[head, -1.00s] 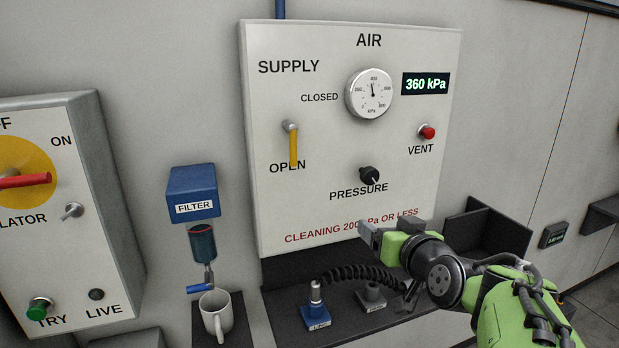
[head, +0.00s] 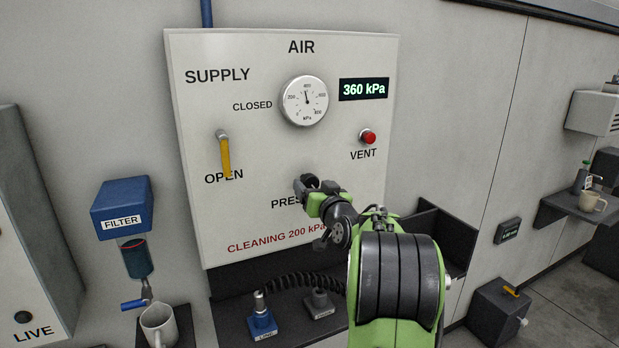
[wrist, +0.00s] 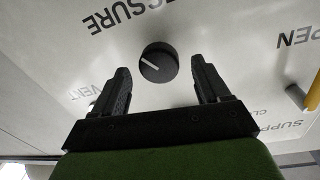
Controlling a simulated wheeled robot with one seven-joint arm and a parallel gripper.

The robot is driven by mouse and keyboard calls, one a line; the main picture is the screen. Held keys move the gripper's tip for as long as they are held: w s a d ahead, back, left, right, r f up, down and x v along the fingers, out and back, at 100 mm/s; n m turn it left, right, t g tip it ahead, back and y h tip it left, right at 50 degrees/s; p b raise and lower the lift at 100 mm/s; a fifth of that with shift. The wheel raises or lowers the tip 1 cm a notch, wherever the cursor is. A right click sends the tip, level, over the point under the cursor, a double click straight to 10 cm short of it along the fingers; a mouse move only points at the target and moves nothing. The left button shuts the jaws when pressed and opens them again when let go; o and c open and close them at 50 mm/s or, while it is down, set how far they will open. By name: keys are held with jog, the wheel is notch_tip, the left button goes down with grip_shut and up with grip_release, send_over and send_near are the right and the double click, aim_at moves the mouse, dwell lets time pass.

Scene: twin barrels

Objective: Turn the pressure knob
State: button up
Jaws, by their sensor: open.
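The pressure knob (wrist: 158,62) is a round black knob with a white pointer line, on the pale air panel (head: 360,215). In the wrist view it lies between the lines of the two fingers, just beyond or level with the tips, with a gap on each side. My gripper (wrist: 160,76) is open and empty, facing the panel; it also shows in the head view (head: 316,186), where it covers the knob and part of the PRESSURE label. The green display (head: 363,89) reads 360 kPa. The round gauge (head: 304,101) is above the knob.
The yellow supply lever (head: 225,157) points down to OPEN at the left. The red vent button (head: 368,137) is up to the right. A shelf below holds a blue LINE fitting (head: 262,318) with a coiled black hose (head: 305,281). A white mug (head: 159,325) stands lower left.

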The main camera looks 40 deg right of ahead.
aim_at(311, 185)
jog(key=x, duration=0.3)
jog(key=shift+w+d, duration=0.1)
jog(key=shift+w, duration=0.1)
jog(key=shift+c, duration=0.2)
jog(key=c, duration=1)
jog(key=shift+f+n+b, duration=0.15)
jog(key=shift+n+b, duration=0.15)
jog(key=shift+b, duration=0.1)
